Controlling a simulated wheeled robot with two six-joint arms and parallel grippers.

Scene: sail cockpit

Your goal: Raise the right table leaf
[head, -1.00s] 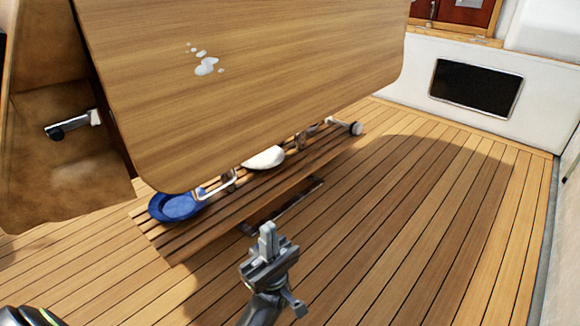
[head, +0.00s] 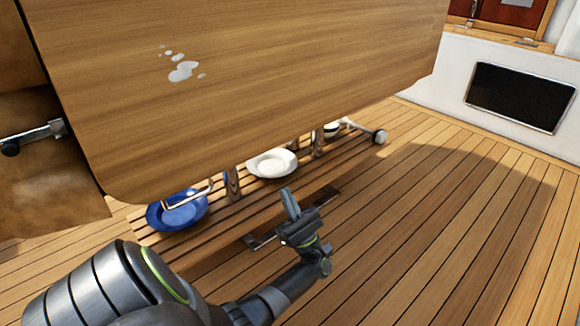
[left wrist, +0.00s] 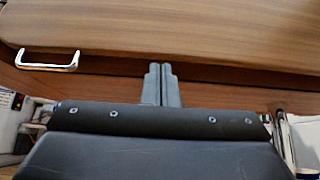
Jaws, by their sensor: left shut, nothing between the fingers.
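A large wooden table leaf (head: 240,90) with a few whitish spots fills the upper head view, its face toward me and its lower edge above the floor. I take it to be the right leaf. My left gripper (head: 289,203) is shut and empty, in front of and below the leaf's lower edge, with no visible contact. In the left wrist view its closed fingers (left wrist: 161,82) point at a wooden edge, with a broad wooden surface (left wrist: 200,32) above. A metal handle (left wrist: 47,61) shows at the left there. My right gripper is not in view.
Below the leaf, a slatted wooden base (head: 235,205) carries a blue dish (head: 176,211) and a white dish (head: 272,163). Knobbed metal rods show at left (head: 35,138) and right (head: 360,130). Open plank floor (head: 450,230) lies to the right.

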